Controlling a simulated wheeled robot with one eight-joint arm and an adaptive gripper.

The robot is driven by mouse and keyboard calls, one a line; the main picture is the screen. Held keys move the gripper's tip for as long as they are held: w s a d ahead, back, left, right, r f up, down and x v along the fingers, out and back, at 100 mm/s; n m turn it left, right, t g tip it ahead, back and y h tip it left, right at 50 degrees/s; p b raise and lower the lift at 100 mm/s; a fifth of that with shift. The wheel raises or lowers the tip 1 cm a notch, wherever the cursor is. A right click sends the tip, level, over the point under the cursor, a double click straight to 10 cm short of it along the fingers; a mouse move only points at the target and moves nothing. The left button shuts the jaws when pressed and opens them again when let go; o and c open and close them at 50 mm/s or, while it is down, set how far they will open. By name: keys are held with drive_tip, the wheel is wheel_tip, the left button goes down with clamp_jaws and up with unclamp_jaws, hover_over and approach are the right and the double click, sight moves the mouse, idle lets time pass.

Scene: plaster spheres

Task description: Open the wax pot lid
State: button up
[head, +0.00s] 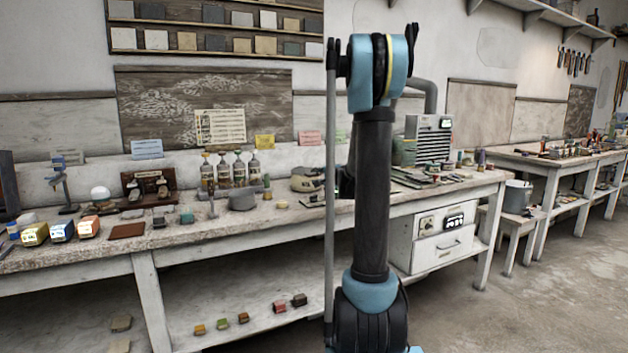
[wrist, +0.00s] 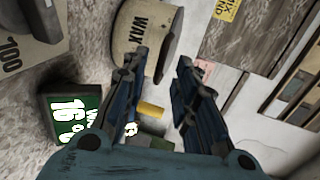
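The wax pot (wrist: 128,30) is a beige round pot with dark "WAX" lettering, at the top of the wrist view. A greyish-brown curved part (wrist: 172,35) at its right side looks like the lid, and I see no clear gap under it. My gripper (wrist: 162,58) is open and empty. Its fingertips point at the pot's lower right edge in the wrist view; whether they touch it I cannot tell. My arm hides the gripper in the head view.
A green display (wrist: 75,118) reading 16 °C stands left of my fingers. A yellow block (wrist: 151,109) shows between them.

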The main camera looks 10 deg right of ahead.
sight(307, 172)
drive_tip(key=shift+x, duration=2.55)
drive_tip(key=shift+c, duration=0.4)
clamp_jaws()
